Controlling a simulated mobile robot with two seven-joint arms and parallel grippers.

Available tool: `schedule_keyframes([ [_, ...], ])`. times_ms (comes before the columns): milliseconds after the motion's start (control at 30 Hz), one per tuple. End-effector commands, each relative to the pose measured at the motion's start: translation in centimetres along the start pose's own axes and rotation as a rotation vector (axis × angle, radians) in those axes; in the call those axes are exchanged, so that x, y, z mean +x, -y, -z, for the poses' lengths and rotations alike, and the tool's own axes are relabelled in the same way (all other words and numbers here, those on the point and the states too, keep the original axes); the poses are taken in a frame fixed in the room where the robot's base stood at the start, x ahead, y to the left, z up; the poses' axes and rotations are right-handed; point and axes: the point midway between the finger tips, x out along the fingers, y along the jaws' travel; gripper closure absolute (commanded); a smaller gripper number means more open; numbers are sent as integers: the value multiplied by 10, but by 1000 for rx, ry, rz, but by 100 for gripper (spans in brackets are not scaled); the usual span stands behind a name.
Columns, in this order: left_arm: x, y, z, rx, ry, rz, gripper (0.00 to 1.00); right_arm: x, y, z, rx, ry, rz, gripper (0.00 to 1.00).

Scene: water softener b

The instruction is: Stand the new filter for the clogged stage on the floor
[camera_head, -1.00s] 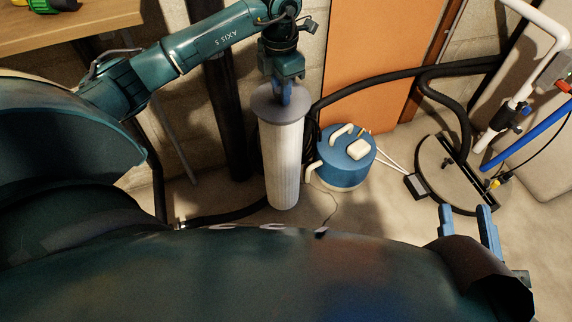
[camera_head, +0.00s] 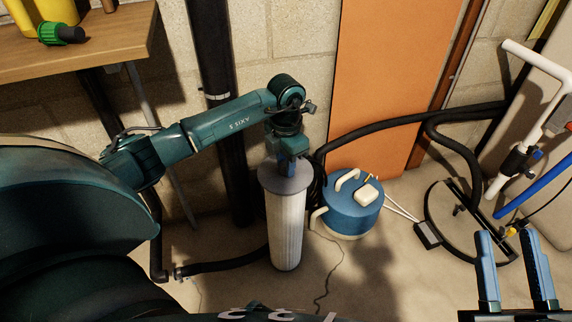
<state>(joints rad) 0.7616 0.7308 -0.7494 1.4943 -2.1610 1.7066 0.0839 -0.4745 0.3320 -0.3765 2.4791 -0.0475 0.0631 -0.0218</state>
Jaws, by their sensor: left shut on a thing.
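The white cylindrical filter (camera_head: 286,225) with a grey top cap hangs or stands upright near the middle of the head view. My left gripper (camera_head: 285,163) is above it, pointing down, and is shut on the top of the filter. The filter's lower end is close to the floor (camera_head: 345,285); I cannot tell whether it touches. My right gripper (camera_head: 514,268) is at the lower right, its two blue fingers apart with nothing between them.
A blue and cream canister (camera_head: 350,212) stands just right of the filter. Black hoses (camera_head: 405,122) run behind it, and one (camera_head: 220,264) lies at the left. A round black-rimmed lid (camera_head: 465,225) lies at the right. A wooden shelf (camera_head: 100,42) is at upper left.

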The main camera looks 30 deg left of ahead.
Motion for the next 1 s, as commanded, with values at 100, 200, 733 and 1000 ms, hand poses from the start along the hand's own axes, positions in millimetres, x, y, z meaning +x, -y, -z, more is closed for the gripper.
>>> schedule_keyframes([
  [100, -3, 0, -1, 0, 4, 0, 100, 0, 0, 1, 0, 2, 0, 64],
  [200, -2, 0, -1, 0, 4, 0, 100, 0, 0, 0, -1, 0, 0, 64],
  [733, 1, 0, 0, 0, 1, 0, 54, 1, -1, 2, -7, -10, 0, 64],
  [1000, -26, 0, -1, 1, 3, -1, 54, -5, 4, -4, 44, 73, -8, 64],
])
